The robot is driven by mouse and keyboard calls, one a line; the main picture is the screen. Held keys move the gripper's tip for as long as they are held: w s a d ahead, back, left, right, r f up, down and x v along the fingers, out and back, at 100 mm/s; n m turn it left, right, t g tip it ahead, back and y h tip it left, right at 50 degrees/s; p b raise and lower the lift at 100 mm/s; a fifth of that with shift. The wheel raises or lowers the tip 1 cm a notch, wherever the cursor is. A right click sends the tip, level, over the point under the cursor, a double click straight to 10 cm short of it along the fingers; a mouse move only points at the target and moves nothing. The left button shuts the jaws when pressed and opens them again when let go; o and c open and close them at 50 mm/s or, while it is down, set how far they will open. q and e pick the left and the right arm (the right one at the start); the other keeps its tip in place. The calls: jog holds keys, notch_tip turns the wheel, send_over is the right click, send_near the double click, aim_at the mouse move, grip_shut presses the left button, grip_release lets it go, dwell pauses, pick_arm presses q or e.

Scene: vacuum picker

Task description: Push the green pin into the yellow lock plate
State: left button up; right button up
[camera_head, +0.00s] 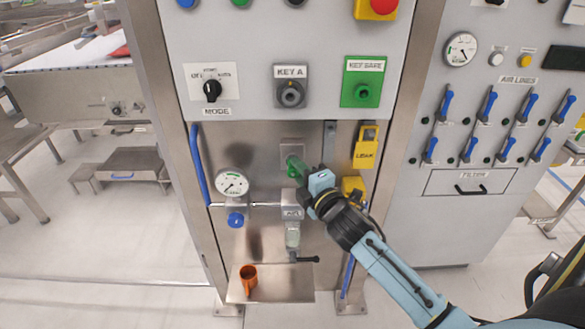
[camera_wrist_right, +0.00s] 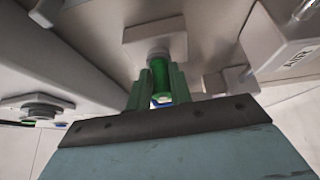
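The green pin (camera_wrist_right: 160,78) shows in the right wrist view, its far end at a square grey block (camera_wrist_right: 155,38). My right gripper (camera_wrist_right: 158,92) has its green fingers on both sides of the pin and looks shut on it. In the head view the gripper (camera_head: 298,168) is in front of the grey block (camera_head: 292,148) on the steel panel. A yellow plate marked LEAK (camera_head: 367,150) hangs to the right of the gripper. Another yellow part (camera_head: 353,185) is below it, partly hidden by my arm. My left gripper is not in view.
A gauge (camera_head: 232,184) with a blue knob (camera_head: 235,219) and a blue side handle (camera_head: 199,165) are left of the gripper. A grey valve block (camera_head: 292,206) is just below.

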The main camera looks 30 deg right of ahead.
aim_at(289, 174)
grip_shut()
jog(key=shift+s+a+p, duration=0.2)
jog(key=shift+s+a, duration=0.25)
jog(key=shift+s, duration=0.25)
jog(key=shift+s+a+p, duration=0.25)
jog(key=shift+s+a, duration=0.15)
jog(key=shift+s, duration=0.3)
jog(key=shift+s+a+p, duration=0.2)
jog(key=shift+s+a, duration=0.25)
jog(key=shift+s, duration=0.25)
